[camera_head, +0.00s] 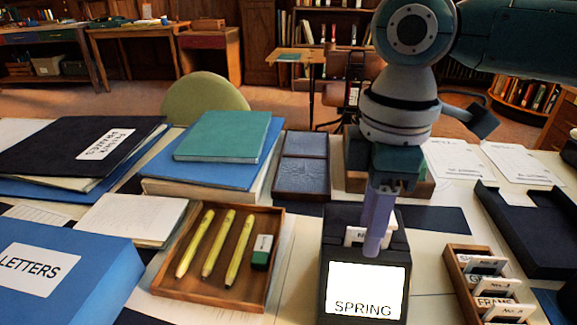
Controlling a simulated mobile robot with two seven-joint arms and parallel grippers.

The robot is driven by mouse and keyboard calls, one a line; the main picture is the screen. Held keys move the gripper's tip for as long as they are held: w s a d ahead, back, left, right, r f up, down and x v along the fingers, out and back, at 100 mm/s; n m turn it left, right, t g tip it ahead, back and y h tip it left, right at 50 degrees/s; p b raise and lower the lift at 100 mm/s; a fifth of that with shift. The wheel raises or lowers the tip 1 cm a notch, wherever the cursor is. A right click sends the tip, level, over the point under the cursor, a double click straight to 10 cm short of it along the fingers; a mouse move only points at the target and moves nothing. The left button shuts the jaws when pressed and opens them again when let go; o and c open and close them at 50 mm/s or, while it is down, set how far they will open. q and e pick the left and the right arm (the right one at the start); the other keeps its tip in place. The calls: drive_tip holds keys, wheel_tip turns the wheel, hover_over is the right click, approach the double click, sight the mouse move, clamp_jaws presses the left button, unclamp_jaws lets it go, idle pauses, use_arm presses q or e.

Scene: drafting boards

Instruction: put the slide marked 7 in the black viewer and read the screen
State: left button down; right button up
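The black viewer (330,255) stands at the front middle of the table. Its lit white screen (365,292) reads "SPRING". A white slide (354,236) stands in the slot on top. Its label starts with "N", but the rest is hidden behind my gripper, so its number cannot be read. My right gripper (376,238) points down over the viewer's top, its purple fingers overlapping the slide's right part. I cannot tell whether they grip it. My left gripper is not in view.
A wooden rack (456,268) with several labelled slides stands right of the viewer. A wooden tray (207,290) with yellow pencils and an eraser (262,251) lies to the left. A black open tray (535,235) is at the far right. Blue "LETTERS" box (95,255) fills the front left.

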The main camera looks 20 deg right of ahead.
wheel_tip(320, 180, up, 9)
drive_tip(key=shift+f+p, duration=0.2)
drive_tip(key=shift+p, duration=0.85)
drive_tip(key=shift+r, duration=0.65)
